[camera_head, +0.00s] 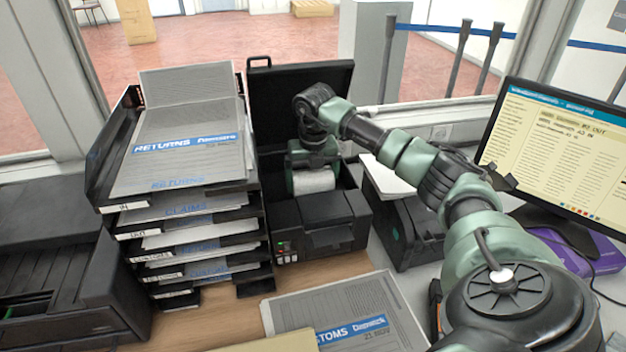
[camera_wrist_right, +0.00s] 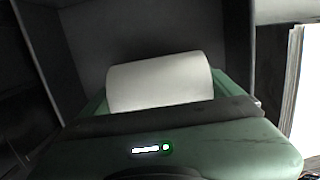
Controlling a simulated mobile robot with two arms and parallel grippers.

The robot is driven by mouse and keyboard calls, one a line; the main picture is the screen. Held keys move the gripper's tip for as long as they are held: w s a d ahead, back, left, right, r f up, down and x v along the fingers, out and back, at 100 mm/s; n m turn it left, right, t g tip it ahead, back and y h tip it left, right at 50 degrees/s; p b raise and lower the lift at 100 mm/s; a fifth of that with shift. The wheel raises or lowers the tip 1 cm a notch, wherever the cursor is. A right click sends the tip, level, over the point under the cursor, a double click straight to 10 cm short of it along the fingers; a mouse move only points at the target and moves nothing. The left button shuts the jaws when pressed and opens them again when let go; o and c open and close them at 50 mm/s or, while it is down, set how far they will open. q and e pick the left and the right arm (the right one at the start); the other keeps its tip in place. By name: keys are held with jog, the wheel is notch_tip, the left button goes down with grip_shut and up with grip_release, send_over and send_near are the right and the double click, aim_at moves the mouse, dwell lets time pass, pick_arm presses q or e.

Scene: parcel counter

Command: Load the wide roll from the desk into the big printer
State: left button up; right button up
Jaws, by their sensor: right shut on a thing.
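The big printer (camera_head: 318,232) is black and stands on the desk with its lid (camera_head: 300,95) raised. The wide white roll (camera_head: 314,181) is inside its open bay. My right gripper (camera_head: 313,170) reaches down into the bay and is shut on the roll. In the right wrist view the roll (camera_wrist_right: 160,80) lies crosswise between the green fingers of the right gripper (camera_wrist_right: 160,95), with dark bay walls around it. Whether the roll touches the bay floor is hidden. My left gripper is not in view.
A stack of paper trays (camera_head: 205,240) stands close to the left of the printer. A second black device (camera_head: 410,225) stands to its right, under my right arm. A monitor (camera_head: 555,150) is at the right. Papers (camera_head: 350,290) lie in front.

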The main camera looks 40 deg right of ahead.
jog(key=shift+w+d+f, duration=0.1)
jog(key=shift+w+f, duration=0.1)
jog(key=shift+f, duration=0.1)
jog(key=o, duration=1.4)
jog(key=shift+s, duration=0.1)
